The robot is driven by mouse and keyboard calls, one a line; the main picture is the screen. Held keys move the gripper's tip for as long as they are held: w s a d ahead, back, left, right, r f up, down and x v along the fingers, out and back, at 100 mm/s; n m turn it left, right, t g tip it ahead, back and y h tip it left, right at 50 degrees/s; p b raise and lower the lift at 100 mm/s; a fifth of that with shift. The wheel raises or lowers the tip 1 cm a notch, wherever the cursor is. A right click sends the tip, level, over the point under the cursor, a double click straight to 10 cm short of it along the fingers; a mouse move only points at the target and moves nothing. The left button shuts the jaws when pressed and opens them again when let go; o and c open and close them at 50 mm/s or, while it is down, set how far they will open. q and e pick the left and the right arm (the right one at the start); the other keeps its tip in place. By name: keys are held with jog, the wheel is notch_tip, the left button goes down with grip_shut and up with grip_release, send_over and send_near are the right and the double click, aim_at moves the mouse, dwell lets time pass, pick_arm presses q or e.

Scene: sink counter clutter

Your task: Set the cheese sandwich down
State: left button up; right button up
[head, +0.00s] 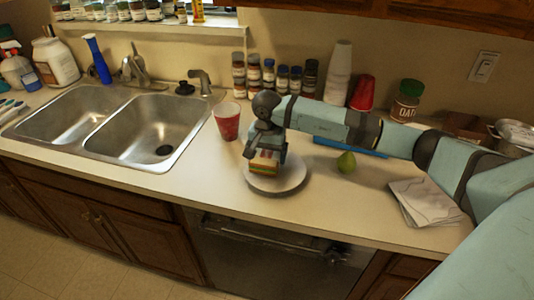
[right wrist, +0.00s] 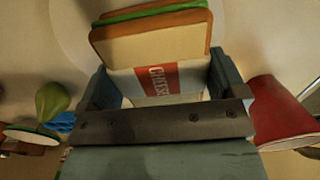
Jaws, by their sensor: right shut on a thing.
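The cheese sandwich (head: 263,163) is a layered block with brown bread, green and red layers. In the right wrist view the sandwich (right wrist: 155,45) shows bread, a green layer and a red label reading "CHEESE". My right gripper (head: 266,150) is shut on it, with a finger on each side. The sandwich is over the white round plate (head: 290,183) on the counter; I cannot tell whether it touches the plate. My left gripper is not in view.
A red cup (head: 227,121) stands close to the left of the gripper. A green pear (head: 346,162) lies right of the plate, before a blue flat object (head: 350,146). Papers (head: 425,203) lie further right. The double sink (head: 140,128) is at left. Spice jars (head: 268,77) line the wall.

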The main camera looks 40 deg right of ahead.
aim_at(267, 153)
jog(key=shift+f+b, duration=0.5)
jog(key=shift+f, duration=0.1)
jog(key=o, duration=0.7)
jog(key=shift+r+p, duration=0.55)
jog(key=shift+p, duration=0.05)
jog(key=shift+r+p, duration=0.5)
notch_tip(267, 153, up, 11)
jog(key=b, duration=0.2)
jog(key=shift+r, duration=0.15)
